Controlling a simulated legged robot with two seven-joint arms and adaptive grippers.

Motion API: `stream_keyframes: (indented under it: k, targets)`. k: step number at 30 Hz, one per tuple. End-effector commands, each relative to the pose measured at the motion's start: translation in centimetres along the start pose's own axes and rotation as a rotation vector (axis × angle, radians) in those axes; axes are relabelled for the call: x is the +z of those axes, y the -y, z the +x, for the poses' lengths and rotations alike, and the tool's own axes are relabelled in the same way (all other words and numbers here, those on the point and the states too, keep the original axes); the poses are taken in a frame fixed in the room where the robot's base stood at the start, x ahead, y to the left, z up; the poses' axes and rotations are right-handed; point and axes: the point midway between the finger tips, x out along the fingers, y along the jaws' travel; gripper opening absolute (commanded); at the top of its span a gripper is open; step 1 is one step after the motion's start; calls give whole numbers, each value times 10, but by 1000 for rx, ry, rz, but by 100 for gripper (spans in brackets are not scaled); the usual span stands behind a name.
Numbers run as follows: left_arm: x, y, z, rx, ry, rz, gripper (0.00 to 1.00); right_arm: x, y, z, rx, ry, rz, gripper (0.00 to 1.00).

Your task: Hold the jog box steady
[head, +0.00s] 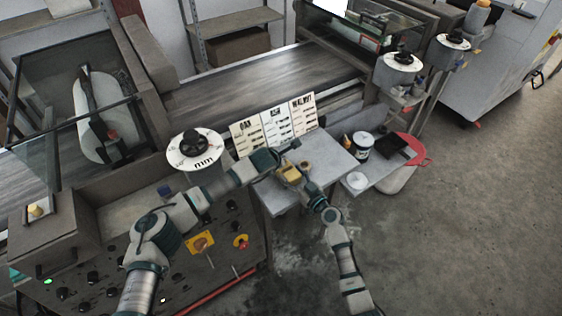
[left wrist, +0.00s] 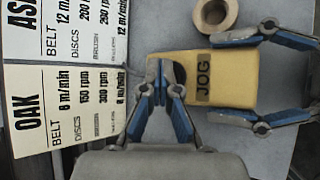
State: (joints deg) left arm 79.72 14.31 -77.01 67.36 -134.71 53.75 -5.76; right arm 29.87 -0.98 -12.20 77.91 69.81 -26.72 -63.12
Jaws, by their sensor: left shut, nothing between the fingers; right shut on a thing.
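The yellow jog box (left wrist: 235,83), marked JOG, is over the small grey side table; it also shows in the head view (head: 289,173). My right gripper (left wrist: 222,79) reaches in from the right of the left wrist view, its blue-padded fingers shut on the box's two long sides. My left gripper (left wrist: 164,82) is shut and empty, its fingertips together at the box's left end, by a dark spot there. I cannot tell whether they touch the box.
Setting cards for oak (left wrist: 60,110), ash (head: 276,123) and walnut (head: 302,112) stand at the table's (head: 335,160) back edge. A tan ring (left wrist: 213,14) lies beside the box. A control panel (head: 100,285) lies left.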

Motion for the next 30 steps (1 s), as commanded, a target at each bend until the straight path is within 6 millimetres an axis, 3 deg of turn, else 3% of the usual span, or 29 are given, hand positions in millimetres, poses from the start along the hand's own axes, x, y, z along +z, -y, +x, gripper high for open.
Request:
stream_keyframes:
  k: [20, 30]
  targets:
    - [8, -8, -12, 0, 0, 0, 0, 0, 0, 0, 0, -1, 0, 20]
    - [23, -24, -32, 1, 1, 0, 0, 0, 0, 0, 0, 0, 0, 20]
